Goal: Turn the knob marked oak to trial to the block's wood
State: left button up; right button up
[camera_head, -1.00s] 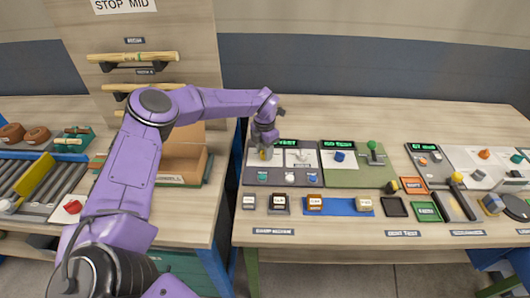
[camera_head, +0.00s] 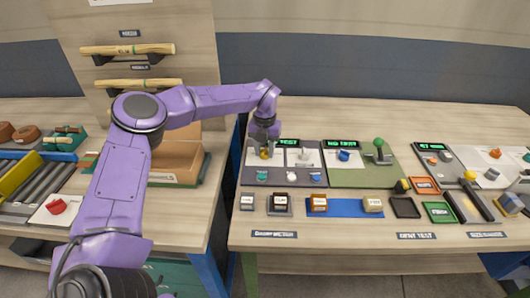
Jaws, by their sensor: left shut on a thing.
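My left gripper (camera_head: 265,146) points down over the left end of the grey machine panel (camera_head: 302,177). It is shut on a small yellow-brown knob (camera_head: 264,154), mostly hidden by the fingers; its marking cannot be read. A grey-white knob (camera_head: 304,156) stands on a white dial plate to its right. A blue knob (camera_head: 343,155) is on the green panel (camera_head: 362,177). My right gripper is out of view.
Teal (camera_head: 262,176), white (camera_head: 291,177) and orange (camera_head: 315,177) buttons sit along the panel front. A green-balled lever (camera_head: 379,146) stands to the right. Orange (camera_head: 425,185) and green (camera_head: 439,212) trays are farther right.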

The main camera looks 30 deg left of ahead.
aim_at(266, 149)
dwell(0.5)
pick_arm(q)
jog(key=o, duration=1)
jog(key=shift+w, duration=0.1)
jog(key=shift+o, duration=0.2)
notch_tip(266, 149, up, 10)
jog(key=shift+f+b, duration=0.25)
jog(key=shift+b, duration=0.55)
jog(key=shift+r, duration=0.5)
jog(key=shift+w, duration=0.1)
